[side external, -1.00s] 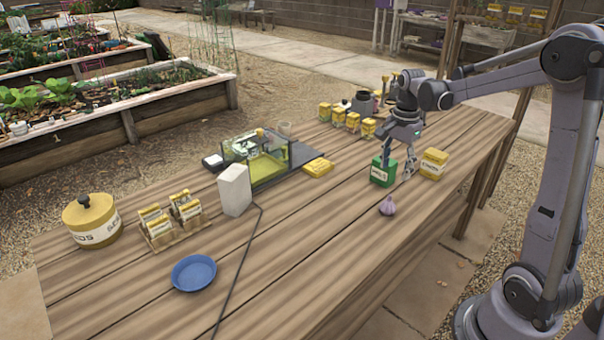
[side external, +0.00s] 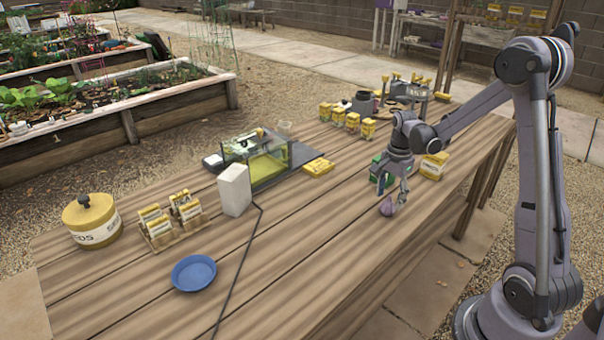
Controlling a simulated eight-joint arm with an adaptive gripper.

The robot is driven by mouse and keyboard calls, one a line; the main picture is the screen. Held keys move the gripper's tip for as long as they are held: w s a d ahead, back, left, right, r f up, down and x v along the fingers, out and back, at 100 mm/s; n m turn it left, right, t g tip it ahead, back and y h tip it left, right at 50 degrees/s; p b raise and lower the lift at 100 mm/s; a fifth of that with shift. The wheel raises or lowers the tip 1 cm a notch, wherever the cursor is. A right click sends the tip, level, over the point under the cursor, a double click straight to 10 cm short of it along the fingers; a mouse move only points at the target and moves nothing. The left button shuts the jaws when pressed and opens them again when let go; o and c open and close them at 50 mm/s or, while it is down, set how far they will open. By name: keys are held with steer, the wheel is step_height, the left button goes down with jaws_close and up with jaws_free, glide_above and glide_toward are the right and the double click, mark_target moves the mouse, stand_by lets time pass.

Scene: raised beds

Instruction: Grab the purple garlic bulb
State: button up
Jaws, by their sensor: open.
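The purple garlic bulb (side external: 387,207) sits on the wooden table near its front right edge. My gripper (side external: 391,192) points down just above and behind the bulb, with its fingers apart. One finger shows to the right of the bulb. I cannot tell whether the fingers touch the bulb. The bulb shows no sign of being lifted.
A green box (side external: 376,171) stands right behind my gripper, partly hidden by it. A yellow box (side external: 433,166) is to the right. A white block (side external: 234,190) and a blue dish (side external: 194,273) are to the left. The wooden table (side external: 310,250) is clear in front of the bulb.

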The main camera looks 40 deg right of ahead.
steer(key=shift+f, duration=0.35)
jaws_close()
